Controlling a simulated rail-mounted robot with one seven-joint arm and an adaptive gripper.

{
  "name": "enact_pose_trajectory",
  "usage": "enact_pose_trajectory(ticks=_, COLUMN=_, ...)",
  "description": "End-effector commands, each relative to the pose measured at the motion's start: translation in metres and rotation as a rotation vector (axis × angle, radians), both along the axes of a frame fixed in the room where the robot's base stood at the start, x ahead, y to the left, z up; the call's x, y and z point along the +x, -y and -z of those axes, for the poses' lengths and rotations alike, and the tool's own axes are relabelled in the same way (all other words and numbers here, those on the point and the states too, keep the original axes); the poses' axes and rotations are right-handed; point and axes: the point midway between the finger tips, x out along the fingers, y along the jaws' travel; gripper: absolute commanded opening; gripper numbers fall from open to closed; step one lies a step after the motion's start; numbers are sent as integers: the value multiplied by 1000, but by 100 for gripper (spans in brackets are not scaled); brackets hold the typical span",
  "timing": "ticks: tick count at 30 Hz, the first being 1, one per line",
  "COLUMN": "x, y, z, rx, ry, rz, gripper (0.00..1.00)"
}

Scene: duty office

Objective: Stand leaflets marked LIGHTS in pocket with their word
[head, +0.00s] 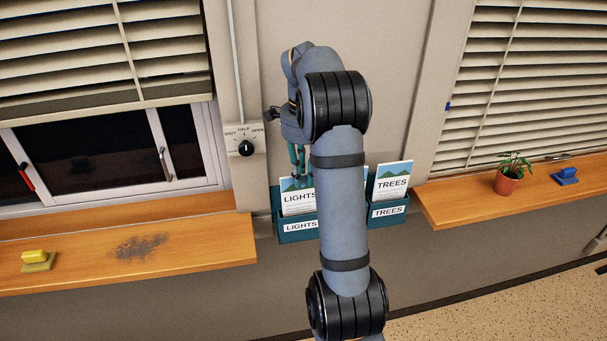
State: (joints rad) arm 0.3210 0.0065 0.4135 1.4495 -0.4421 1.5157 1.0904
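A white leaflet marked LIGHTS (298,206), with a blue and green picture at its top, stands upright at the teal pocket labelled LIGHTS (285,239). Its lower part seems to be behind the pocket's front. My gripper (298,174) points down at the top edge of this leaflet. Its fingers overlap the leaflet's top in the head view, and I cannot tell whether they grip it. A leaflet marked TREES (392,184) stands in the pocket labelled TREES (374,221). My arm hides the middle of the holder between these two pockets.
A left wooden sill (200,247) carries a yellow object (36,257) and a dark smudge. A right sill (460,207) carries a potted plant (507,183) and a blue object (565,176). A dial (246,147) is on the wall left of my gripper. Windows have blinds.

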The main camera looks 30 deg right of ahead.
Motion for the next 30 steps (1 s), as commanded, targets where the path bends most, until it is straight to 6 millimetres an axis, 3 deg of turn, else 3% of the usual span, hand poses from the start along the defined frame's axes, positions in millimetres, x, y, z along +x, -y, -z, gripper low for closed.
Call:
enact_pose_trajectory(ticks=8, x=0, y=0, z=0, rx=0, ry=0, rz=0, gripper=33)
enact_pose_trajectory(ticks=19, x=1, y=0, z=-6, rx=-1, ry=2, rz=0, gripper=33)
enact_pose_trajectory(ticks=23, x=1, y=0, z=-24, rx=-1, ry=5, rz=1, gripper=33)
enact_pose_trajectory(ticks=30, x=1, y=0, z=-74, rx=-2, ry=7, rz=1, gripper=33)
